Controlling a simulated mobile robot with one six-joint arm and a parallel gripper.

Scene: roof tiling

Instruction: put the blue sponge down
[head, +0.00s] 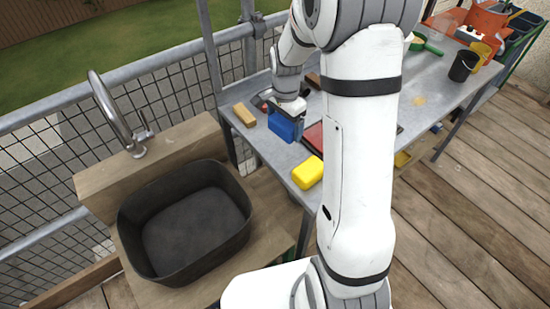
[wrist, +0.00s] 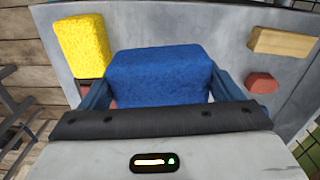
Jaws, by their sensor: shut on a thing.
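The blue sponge (head: 285,126) is at the end of my arm, over the near left part of the grey table (head: 268,148) in the head view. In the wrist view the blue sponge (wrist: 158,76) sits between the two fingers of my gripper (wrist: 158,92), one at each side. My gripper is shut on it. It also shows in the head view (head: 287,115). Whether the sponge's underside touches the table cannot be told.
A yellow sponge (head: 307,172) lies at the table's near corner. A wooden block (head: 244,114) lies near the left edge; a reddish piece (wrist: 262,83) is close by in the wrist view. A red item (head: 313,137) lies right of the sponge. A black basin (head: 190,222) stands left.

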